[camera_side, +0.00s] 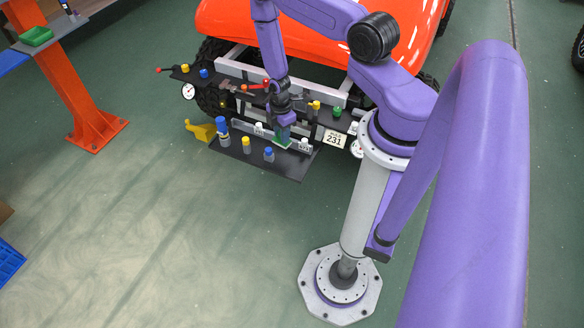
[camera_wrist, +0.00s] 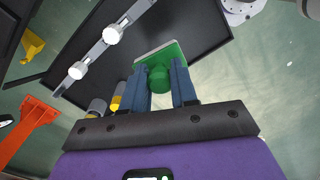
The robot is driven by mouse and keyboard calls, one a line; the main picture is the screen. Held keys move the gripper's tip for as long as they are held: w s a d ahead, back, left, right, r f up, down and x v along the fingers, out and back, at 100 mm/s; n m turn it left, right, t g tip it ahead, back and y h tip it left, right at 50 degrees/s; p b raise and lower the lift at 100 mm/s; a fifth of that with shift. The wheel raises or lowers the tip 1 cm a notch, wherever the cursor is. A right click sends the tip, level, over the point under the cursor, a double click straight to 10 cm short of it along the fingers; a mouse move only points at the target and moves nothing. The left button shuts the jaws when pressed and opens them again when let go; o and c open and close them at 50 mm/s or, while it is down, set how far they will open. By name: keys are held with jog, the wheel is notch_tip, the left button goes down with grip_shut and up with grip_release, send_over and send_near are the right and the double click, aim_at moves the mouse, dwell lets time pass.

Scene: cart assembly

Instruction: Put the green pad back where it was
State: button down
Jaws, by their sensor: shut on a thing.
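The green pad (camera_wrist: 171,53) is a flat square plate with a round green knob (camera_wrist: 159,80) on it. My gripper (camera_wrist: 160,84) has its two blue fingers on either side of the knob, shut on it. In the side view my gripper (camera_side: 283,132) points down over the dark tray (camera_side: 287,172) on the cart's front. The green pad shows there as a small patch (camera_side: 283,143) at the fingertips. I cannot tell whether the pad touches the tray or hangs just above it.
Yellow and blue capped pegs (camera_side: 246,145) stand on the tray, and a taller blue-topped one (camera_side: 222,131) at its left end. A pale rail with white knobs (camera_wrist: 112,34) runs beside the pad. A yellow bracket (camera_side: 202,131) is left of the tray. A green tray (camera_side: 36,36) sits on an orange stand.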

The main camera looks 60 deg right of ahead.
jog(key=s+a+n, duration=0.2)
jog(key=s+a, duration=0.1)
jog(key=s, duration=0.2)
jog(key=shift+s+f, duration=0.1)
jog(key=shift+f, duration=3.65)
jog(key=shift+f, duration=0.1)
jog(key=c, duration=0.9)
grip_release()
